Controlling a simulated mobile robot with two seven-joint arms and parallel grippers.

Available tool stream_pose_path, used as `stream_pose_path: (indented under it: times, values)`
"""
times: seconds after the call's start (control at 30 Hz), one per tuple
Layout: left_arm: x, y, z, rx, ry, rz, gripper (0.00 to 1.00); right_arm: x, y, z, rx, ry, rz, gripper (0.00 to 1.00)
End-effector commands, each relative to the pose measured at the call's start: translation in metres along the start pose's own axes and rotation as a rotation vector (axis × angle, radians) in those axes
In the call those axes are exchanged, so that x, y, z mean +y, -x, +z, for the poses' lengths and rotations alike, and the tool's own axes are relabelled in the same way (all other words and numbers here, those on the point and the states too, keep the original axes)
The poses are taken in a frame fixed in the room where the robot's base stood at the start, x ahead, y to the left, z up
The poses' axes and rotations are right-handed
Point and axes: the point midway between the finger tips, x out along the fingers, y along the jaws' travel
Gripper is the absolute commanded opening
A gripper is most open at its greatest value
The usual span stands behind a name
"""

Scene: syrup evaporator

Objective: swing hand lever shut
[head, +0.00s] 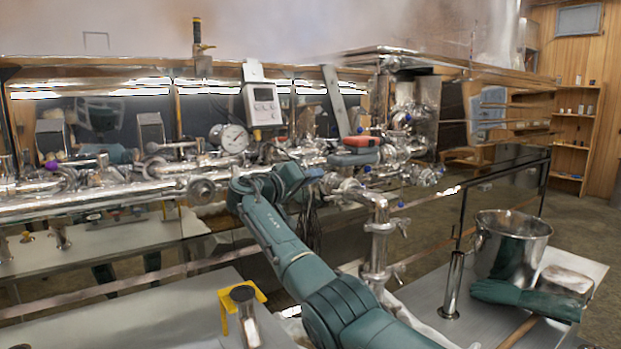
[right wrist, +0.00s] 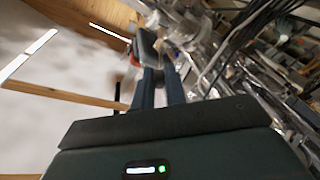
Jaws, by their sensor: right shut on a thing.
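A hand lever with a blue-grey grip (head: 352,159) lies roughly level on the steel pipework, right of centre in the head view. A second lever with a red grip (head: 361,141) sits just behind and above it. My right gripper (head: 318,173) reaches in from below to the left end of the blue-grey grip. In the right wrist view its two fingers (right wrist: 160,88) are close together on the grey grip (right wrist: 147,46), with a bit of red beside it. The lever's pivot and valve body are partly hidden among pipes. My left gripper is out of view.
Steel pipes, a round gauge (head: 234,138) and a digital meter (head: 262,103) crowd the area left of the levers. A vertical pipe (head: 379,235) stands close right of my arm. A steel pot (head: 508,245) and green gloves (head: 525,298) are on the right table.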

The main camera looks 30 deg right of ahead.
Motion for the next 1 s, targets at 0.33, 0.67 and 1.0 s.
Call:
stream_pose_path:
  times: [0.33, 0.67, 1.0]
  values:
    - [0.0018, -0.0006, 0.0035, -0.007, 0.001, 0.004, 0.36, -0.0005, -0.0009, 0.0016, -0.007, 0.001, 0.003, 0.00]
    - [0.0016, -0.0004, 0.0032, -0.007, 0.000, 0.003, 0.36, -0.0002, -0.0008, 0.0010, -0.005, 0.001, 0.002, 0.35]
    - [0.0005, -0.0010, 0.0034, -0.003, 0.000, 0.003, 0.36, -0.0014, 0.0076, 0.0007, -0.001, 0.000, 0.001, 0.35]
